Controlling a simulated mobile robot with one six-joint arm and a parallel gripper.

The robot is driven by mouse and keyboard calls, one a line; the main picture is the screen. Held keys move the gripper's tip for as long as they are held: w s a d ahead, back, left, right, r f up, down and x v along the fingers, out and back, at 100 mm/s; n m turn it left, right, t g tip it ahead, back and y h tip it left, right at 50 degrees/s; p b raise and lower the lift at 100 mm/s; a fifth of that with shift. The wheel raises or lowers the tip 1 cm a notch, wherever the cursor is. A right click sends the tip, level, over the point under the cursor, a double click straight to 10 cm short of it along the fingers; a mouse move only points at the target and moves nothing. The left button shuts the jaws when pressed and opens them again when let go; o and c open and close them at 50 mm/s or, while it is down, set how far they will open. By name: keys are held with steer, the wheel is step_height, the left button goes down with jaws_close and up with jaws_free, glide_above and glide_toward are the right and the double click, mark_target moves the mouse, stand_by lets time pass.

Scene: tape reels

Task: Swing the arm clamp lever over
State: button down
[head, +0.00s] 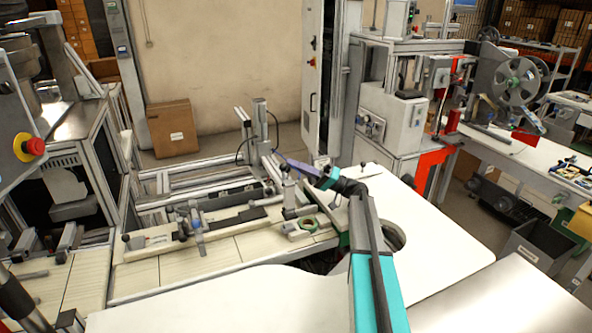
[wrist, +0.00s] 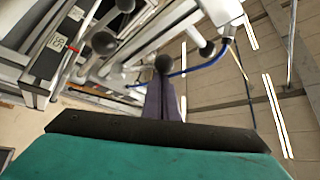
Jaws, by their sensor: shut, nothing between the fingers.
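My gripper (head: 283,158) reaches in from the right over the fixture on the bench, its purple fingers closed together and empty. In the wrist view the closed fingers (wrist: 165,85) point at a dark ball knob (wrist: 163,63), which lies right at their tips in the picture; I cannot tell whether they touch. Another dark ball knob on a grey part (wrist: 206,48) is to its right. In the head view a small upright clamp post (head: 289,195) stands below my fingers. Which knob belongs to the arm clamp lever is not clear.
A blue-grey clamp (head: 197,228) stands to the left. A metal upright with cables (head: 260,130) rises behind my gripper. The white bench top (head: 450,240) at right is mostly clear.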

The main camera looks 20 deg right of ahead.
steer(key=shift+s+f+n+b, duration=0.2)
steer(key=shift+f+b, duration=0.35)
steer(key=shift+b, duration=1.15)
steer(key=shift+s+f+n+b, duration=0.15)
steer(key=shift+f+b, duration=0.4)
steer(key=shift+b, duration=1.15)
steer(key=shift+r, duration=0.15)
steer(key=s+a+r+b, duration=0.2)
steer(key=s, duration=0.6)
steer(key=s+a+r+b, duration=0.2)
steer(key=s+r+b, duration=0.1)
steer(key=s, duration=0.4)
steer(key=shift+s, duration=0.35)
steer(key=shift+f, duration=0.1)
